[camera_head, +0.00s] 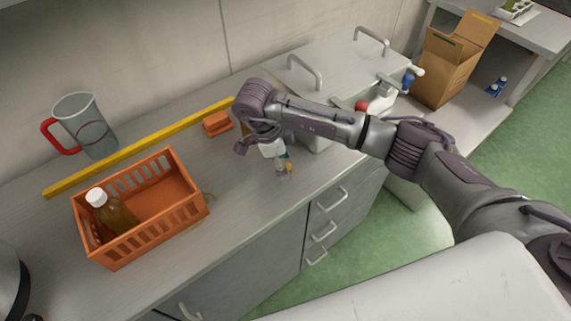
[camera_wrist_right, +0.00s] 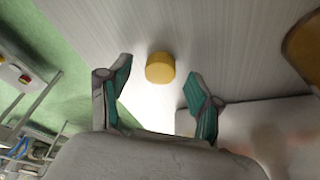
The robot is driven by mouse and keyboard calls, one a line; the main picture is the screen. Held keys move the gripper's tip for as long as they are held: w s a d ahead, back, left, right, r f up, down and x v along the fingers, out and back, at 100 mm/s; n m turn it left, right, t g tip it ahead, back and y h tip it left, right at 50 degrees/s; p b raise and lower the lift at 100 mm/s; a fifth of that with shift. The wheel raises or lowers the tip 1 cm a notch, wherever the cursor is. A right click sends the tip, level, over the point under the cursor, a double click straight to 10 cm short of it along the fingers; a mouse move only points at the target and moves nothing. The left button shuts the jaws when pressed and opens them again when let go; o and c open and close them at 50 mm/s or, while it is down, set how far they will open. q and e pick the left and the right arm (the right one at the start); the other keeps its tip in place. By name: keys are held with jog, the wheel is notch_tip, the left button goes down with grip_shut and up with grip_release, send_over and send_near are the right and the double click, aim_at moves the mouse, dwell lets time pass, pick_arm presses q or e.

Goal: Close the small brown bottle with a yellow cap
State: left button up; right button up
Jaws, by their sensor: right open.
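A yellow cap (camera_wrist_right: 160,67) lies on the grey worktop. It shows in the right wrist view just ahead of and between my open fingertips, apart from both. In the head view the cap (camera_head: 289,169) is a small yellow spot beside the fingers. My right gripper (camera_head: 284,160) is open and empty, low over the worktop near its front edge; its teal finger pads show in the wrist view (camera_wrist_right: 158,82). A brown rounded thing (camera_wrist_right: 306,46), cut off at the right edge of the wrist view, may be the small brown bottle; I cannot tell. My left gripper is out of view.
An orange crate (camera_head: 158,226) holding a white-capped bottle (camera_head: 97,197) stands left. Behind are a red-handled jug (camera_head: 84,128), a long yellow bar (camera_head: 135,149) and an orange block (camera_head: 216,123).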

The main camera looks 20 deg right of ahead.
aim_at(289, 166)
jog(key=shift+f, duration=0.3)
jog(key=shift+c, duration=0.2)
jog(key=c, duration=0.8)
jog(key=shift+o, duration=0.2)
jog(key=shift+r, duration=0.1)
jog(key=shift+r, duration=0.45)
notch_tip(289, 166, up, 3)
jog(key=shift+f+b, duration=0.15)
jog(key=shift+b, duration=0.65)
jog(key=s+d+r, duration=0.7)
jog(key=s, duration=0.2)
jog(key=shift+d+r+b, duration=0.15)
jog(key=shift+d+b, duration=0.1)
jog(key=shift+b, duration=0.2)
